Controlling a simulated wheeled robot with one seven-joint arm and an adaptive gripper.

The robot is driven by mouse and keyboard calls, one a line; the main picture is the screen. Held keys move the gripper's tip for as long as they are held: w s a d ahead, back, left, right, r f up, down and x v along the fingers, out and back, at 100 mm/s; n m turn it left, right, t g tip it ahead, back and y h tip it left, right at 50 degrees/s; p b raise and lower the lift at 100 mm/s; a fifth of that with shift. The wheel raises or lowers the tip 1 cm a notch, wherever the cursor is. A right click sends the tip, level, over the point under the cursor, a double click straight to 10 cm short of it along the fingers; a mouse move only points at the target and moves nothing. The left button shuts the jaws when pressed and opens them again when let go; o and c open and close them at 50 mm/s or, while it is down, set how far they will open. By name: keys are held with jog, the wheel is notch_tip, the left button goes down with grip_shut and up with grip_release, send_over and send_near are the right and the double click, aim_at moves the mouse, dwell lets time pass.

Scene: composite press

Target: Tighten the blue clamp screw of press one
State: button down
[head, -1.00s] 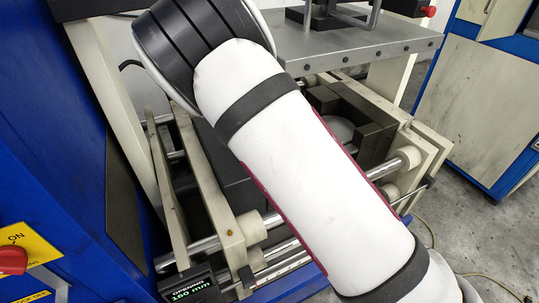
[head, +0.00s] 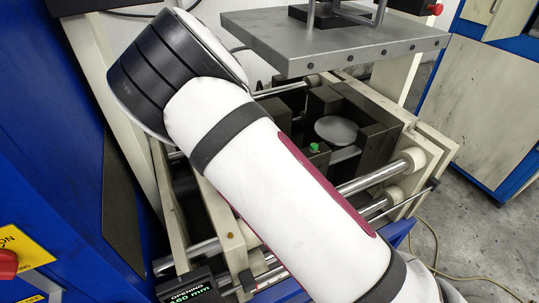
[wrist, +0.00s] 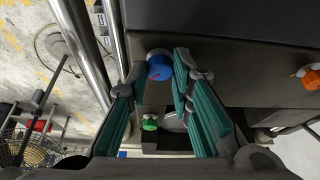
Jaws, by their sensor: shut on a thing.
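The blue clamp screw (wrist: 160,66) is a round blue knob with a small red mark, at the top middle of the wrist view, against a dark block (wrist: 225,55). My gripper (wrist: 161,72) has its teal-padded fingers on either side of the knob and is shut on it. In the head view my white arm hides the gripper and the blue screw. A green knob (wrist: 149,122) lies between the fingers, lower in the wrist view; it also shows in the head view (head: 314,148).
An orange knob (wrist: 309,78) is at the right of the wrist view. Metal guide rods (head: 372,178) and a grey plate (head: 335,40) lie close to my arm. A blue cabinet (head: 50,130) stands at the left. Open floor (head: 480,235) lies at the right.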

jog(key=shift+a, duration=0.1)
jog(key=c, duration=1.4)
grip_release()
jog(key=v, duration=1.2)
jog(key=shift+s, duration=0.1)
